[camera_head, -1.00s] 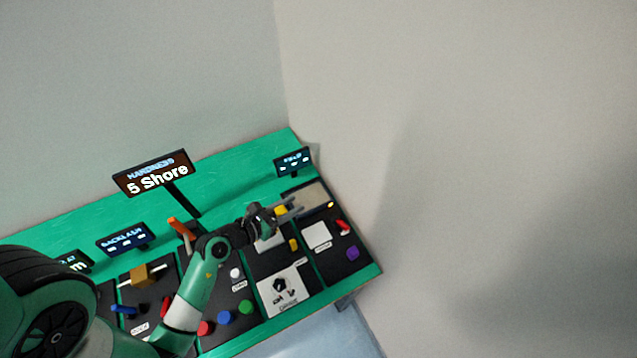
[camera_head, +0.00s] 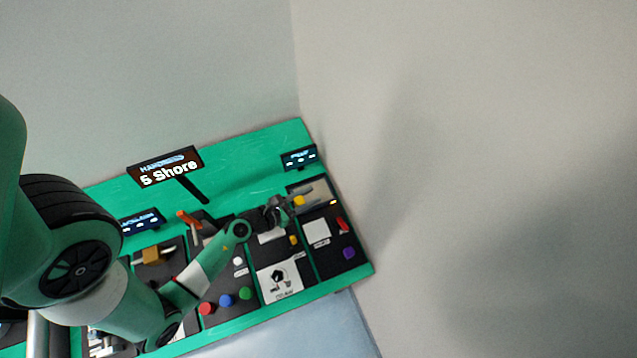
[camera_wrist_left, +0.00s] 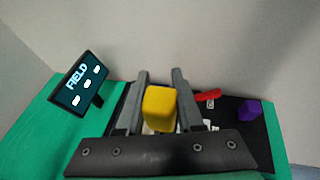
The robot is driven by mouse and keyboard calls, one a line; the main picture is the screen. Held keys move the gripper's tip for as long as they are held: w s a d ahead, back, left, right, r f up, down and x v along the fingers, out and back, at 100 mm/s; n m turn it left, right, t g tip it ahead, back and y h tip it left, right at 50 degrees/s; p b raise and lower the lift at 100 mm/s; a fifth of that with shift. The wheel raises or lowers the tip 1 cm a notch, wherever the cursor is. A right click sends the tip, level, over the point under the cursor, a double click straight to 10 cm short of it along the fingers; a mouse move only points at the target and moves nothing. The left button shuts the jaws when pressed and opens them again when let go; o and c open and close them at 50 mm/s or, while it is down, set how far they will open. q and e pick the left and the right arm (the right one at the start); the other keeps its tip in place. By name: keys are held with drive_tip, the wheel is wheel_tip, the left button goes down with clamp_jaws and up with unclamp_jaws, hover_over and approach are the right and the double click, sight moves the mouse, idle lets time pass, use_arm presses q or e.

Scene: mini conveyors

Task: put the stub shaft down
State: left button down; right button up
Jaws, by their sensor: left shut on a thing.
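My left gripper (camera_head: 290,205) is over the far right part of the bench, its fingers pointing at the grey panel. It is shut on a yellow block-like piece, the stub shaft (camera_head: 299,200). In the left wrist view the stub shaft (camera_wrist_left: 160,108) sits between the two grey fingers (camera_wrist_left: 160,78). Its lower end is hidden by the gripper body, so I cannot tell whether it touches the panel. My right gripper is not in view.
The grey panel (camera_head: 322,191) lies at the bench's far right, below a small dark display (camera_head: 299,158). A red piece (camera_head: 342,224) and a purple block (camera_head: 349,253) are nearby. A smaller yellow piece (camera_head: 294,240) and several coloured knobs lie closer.

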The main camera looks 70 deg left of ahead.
use_arm(q)
drive_tip(key=w+a+f+b, duration=0.1)
drive_tip(key=w+a+f, duration=0.1)
drive_tip(key=w+a, duration=0.1)
drive_tip(key=b, duration=0.4)
hover_over(320, 189)
drive_tip(key=f, duration=0.5)
drive_tip(key=shift+s+d, duration=0.35)
drive_tip(key=shift+d, duration=0.05)
drive_tip(key=shift+w+a, duration=0.1)
drive_tip(key=f+b, duration=0.2)
drive_tip(key=f, duration=0.1)
drive_tip(key=f+b, duration=0.1)
drive_tip(key=shift+w+a+f, duration=0.2)
drive_tip(key=shift+w+a, duration=0.1)
drive_tip(key=shift+r, duration=0.2)
drive_tip(key=shift+f, duration=0.2)
drive_tip(key=c, duration=0.5)
unclamp_jaws()
drive_tip(key=shift+c, duration=0.2)
